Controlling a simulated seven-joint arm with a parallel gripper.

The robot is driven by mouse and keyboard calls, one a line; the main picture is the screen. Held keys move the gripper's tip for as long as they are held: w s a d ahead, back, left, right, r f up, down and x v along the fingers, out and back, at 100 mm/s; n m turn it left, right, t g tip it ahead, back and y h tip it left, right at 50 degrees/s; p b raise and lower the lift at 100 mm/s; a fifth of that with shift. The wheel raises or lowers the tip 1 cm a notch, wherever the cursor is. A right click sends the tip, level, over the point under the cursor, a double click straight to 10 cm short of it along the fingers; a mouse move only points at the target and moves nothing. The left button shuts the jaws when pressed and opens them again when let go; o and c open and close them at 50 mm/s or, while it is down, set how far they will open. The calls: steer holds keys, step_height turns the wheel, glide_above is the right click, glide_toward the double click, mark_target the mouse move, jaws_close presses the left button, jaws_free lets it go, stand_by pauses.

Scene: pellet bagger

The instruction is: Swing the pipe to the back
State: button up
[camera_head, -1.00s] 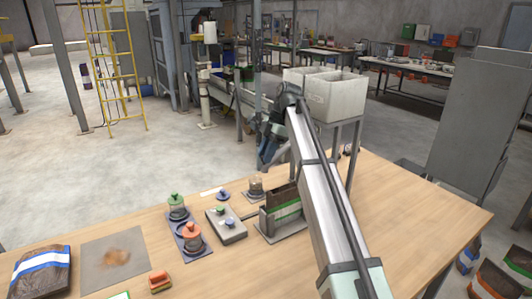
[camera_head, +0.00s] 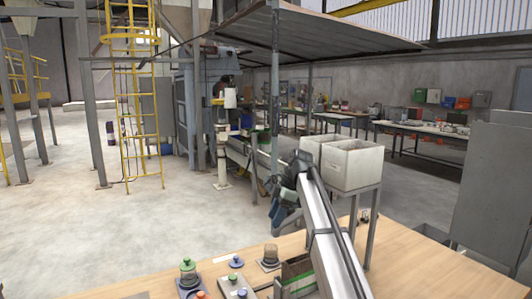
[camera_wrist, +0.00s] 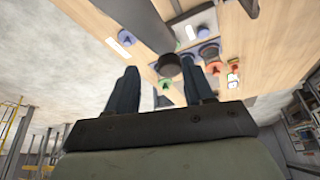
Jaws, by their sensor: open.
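My gripper (camera_head: 279,222) hangs at the end of my arm, above the back edge of the wooden table, with its jaws apart. In the wrist view, the two dark fingers (camera_wrist: 159,66) are spread. A dark round end of some part (camera_wrist: 171,66) shows beyond and between them; I cannot tell if it is the pipe, and I see no contact. A tall grey upright pole (camera_head: 275,90) rises behind my gripper in the head view. My wrist hides part of the area.
White bins (camera_head: 352,163) stand on a frame right of my gripper. A yellow ladder (camera_head: 135,110) stands at left. Open floor lies between.

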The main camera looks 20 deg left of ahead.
steer(key=w+a+r+m+t+y, duration=0.1)
steer(key=w+a+r+t+y, duration=0.1)
steer(key=w+a+r+t, duration=0.2)
steer(key=w+a+r+m+t+y, duration=0.1)
steer(key=w+a+r+t+y, duration=0.2)
steer(key=w+r, duration=0.8)
steer(key=shift+a+r+m+t, duration=0.3)
steer(key=shift+a+r+t, duration=0.7)
steer(key=shift+r+t, duration=1.25)
steer(key=shift+r+g, duration=0.45)
steer(key=shift+g, duration=0.1)
steer(key=s+d+f+m+g+h, duration=0.4)
steer(key=s+d+f+g, duration=0.4)
steer(key=s+d, duration=0.35)
steer(key=d+x, duration=0.1)
steer(key=x, duration=1.2)
steer(key=shift+f, duration=0.3)
